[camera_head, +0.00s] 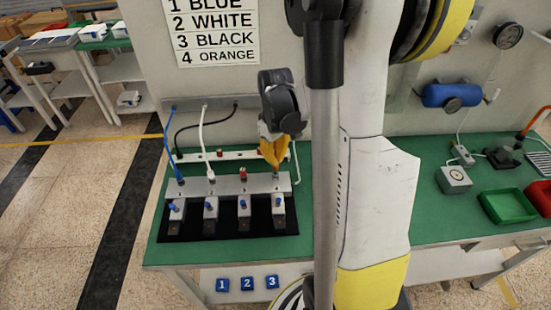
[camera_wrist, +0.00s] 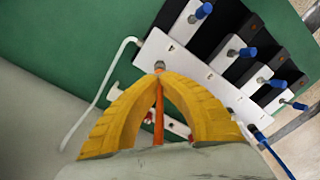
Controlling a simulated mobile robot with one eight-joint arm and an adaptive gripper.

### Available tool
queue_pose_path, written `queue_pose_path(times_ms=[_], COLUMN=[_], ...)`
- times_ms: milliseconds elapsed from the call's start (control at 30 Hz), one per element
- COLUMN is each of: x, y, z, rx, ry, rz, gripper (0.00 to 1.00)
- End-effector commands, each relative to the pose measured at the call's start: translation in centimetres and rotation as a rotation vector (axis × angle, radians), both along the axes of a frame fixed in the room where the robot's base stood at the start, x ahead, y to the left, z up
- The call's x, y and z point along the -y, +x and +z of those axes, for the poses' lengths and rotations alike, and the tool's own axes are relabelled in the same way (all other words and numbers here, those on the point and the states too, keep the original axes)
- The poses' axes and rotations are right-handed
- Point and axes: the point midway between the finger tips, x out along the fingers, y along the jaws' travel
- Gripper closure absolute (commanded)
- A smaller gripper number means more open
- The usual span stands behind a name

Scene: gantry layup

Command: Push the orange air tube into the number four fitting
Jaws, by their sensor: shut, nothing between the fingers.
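My gripper (camera_head: 274,163) has yellow fingers pointing down over the right end of the grey fitting block (camera_head: 225,186). In the wrist view the fingertips (camera_wrist: 160,76) meet just below a small grey fitting (camera_wrist: 158,66) at the block's end, taken as number four. The orange air tube (camera_wrist: 158,115) runs straight between the finger arches up toward this fitting. Its end is hidden at the fingertips, so I cannot tell whether it is inside the fitting. The gripper is shut. In the head view the fingers hide the tube.
The blue tube (camera_head: 170,145) and white tube (camera_head: 202,140) reach the block's left fittings. A black tube (camera_head: 195,127) curves behind. Blue-handled valves (camera_head: 210,203) stand in front. A label sheet (camera_head: 213,30) lists four colours. Green and red bins (camera_head: 507,204) sit at the right.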

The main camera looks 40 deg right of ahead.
Motion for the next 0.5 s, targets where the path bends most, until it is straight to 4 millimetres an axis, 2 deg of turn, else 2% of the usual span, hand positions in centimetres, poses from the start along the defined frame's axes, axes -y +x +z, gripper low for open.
queue_pose_path(times_ms=[500], x=[0.0], y=[0.0], z=[-1.4], rx=[0.000], ry=[0.000], rz=[0.000], gripper=[1.00])
